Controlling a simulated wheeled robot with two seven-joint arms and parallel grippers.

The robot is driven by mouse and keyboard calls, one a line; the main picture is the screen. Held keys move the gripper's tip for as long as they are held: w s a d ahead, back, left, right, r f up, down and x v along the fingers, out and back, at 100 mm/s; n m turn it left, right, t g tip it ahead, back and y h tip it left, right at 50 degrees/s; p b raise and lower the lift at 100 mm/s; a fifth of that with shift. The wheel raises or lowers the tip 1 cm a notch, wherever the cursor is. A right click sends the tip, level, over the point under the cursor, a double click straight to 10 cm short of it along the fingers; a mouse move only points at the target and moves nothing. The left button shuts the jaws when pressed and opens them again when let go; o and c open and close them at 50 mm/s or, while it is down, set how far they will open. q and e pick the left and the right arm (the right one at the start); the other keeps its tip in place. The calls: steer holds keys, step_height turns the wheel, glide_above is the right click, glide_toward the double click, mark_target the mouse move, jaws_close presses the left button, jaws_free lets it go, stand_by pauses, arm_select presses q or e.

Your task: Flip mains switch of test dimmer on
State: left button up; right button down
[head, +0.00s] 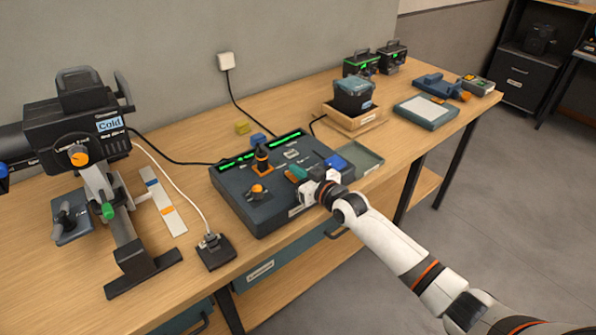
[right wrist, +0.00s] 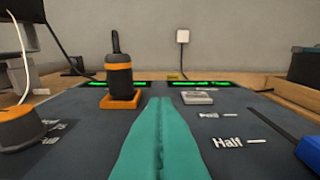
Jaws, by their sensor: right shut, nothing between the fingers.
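The dark dimmer console (head: 240,190) lies on the wooden bench. An upright black-and-orange handle on an orange base (head: 262,158) stands on its panel; it also shows in the right wrist view (right wrist: 120,78). I cannot tell for sure whether it is the mains switch. My right gripper (head: 298,174) is shut and empty, low over the panel's right part. In the right wrist view its teal fingers (right wrist: 160,120) point between the handle and a small grey block (right wrist: 197,97), apart from both. My left gripper is not in view.
An orange knob (head: 258,191) sits at the panel's front left and a blue control (head: 335,161) at its right. Green light strips (head: 285,141) glow along the back. A lamp on a stand (head: 95,125) is at left, a wooden tray (head: 352,121) at back right.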

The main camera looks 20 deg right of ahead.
steer(key=shift+f, duration=0.1)
steer(key=shift+w+g+p, duration=0.15)
steer(key=shift+g+p, duration=0.15)
steer(key=shift+p, duration=0.45)
steer(key=shift+a+f, duration=0.1)
steer(key=shift+f, duration=0.15)
steer(key=shift+r, duration=0.25)
steer(key=r+p, duration=0.2)
steer(key=r, duration=0.1)
steer(key=r+p, duration=0.1)
steer(key=p, duration=0.1)
steer(key=shift+w+a+r, duration=0.1)
steer(key=shift+w+r, duration=0.2)
steer(key=shift+s+d+f+b, duration=0.15)
steer(key=shift+s+f+b, duration=0.05)
steer(key=shift+s+b, duration=0.2)
steer(key=shift+s+d+f+b, duration=0.1)
steer(key=shift+s+f+b, duration=0.15)
steer(key=shift+s, duration=0.25)
steer(key=r+b+v, duration=0.1)
steer(key=r+v, duration=0.1)
steer(key=v, duration=0.6)
